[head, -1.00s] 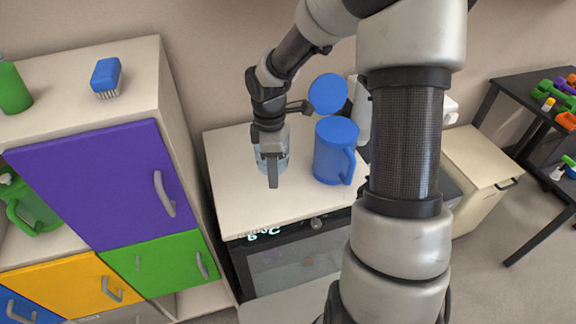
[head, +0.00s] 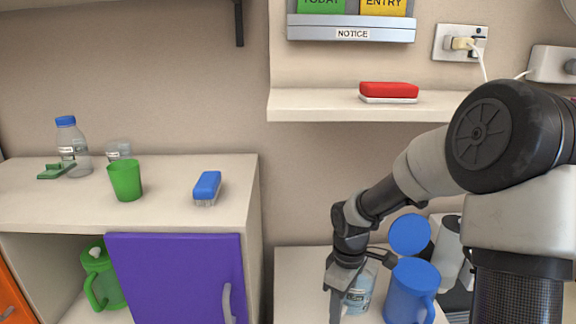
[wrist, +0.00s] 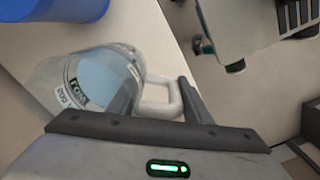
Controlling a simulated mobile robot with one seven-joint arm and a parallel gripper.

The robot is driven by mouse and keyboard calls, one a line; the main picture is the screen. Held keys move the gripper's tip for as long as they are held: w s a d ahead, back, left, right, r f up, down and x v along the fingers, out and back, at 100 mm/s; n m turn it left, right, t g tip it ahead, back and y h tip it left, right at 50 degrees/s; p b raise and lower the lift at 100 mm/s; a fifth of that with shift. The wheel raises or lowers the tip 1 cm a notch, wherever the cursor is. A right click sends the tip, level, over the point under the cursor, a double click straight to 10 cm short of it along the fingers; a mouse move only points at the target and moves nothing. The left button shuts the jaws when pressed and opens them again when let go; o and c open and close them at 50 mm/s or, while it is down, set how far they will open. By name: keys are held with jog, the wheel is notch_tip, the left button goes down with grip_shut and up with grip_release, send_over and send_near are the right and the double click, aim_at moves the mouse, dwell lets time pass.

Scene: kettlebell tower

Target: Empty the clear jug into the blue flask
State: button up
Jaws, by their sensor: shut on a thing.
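The clear jug (wrist: 95,80) stands upright on the light counter in the wrist view, with a white-edged handle and black measuring marks. A pale blue surface shows inside it. My gripper (wrist: 160,105) has its fingers at the jug's handle and is shut on it. In the head view my gripper (head: 335,300) partly covers the jug (head: 360,292). The blue flask (head: 408,292), with a side handle, stands just right of the jug. A round blue disc (head: 410,235) shows above it; I cannot tell whether it is the flask's lid. The flask (wrist: 55,8) also shows at the wrist view's top left.
The counter (head: 300,285) is bare left of the jug. A tall cabinet with a purple door (head: 175,280) stands to the left, with a green cup (head: 125,180) and a blue brush (head: 207,186) on top. A shelf (head: 310,104) hangs above the counter.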

jog(key=m, duration=0.4)
jog(key=shift+s+r, duration=0.25)
jog(key=shift+s, duration=0.1)
jog(key=m, duration=0.3)
jog(key=s+m, duration=0.1)
jog(key=m, duration=0.2)
jog(key=shift+a+r+m+p, duration=0.1)
jog(key=shift+a+m+p, duration=0.05)
jog(key=shift+m+p, duration=0.2)
jog(key=shift+r, duration=0.1)
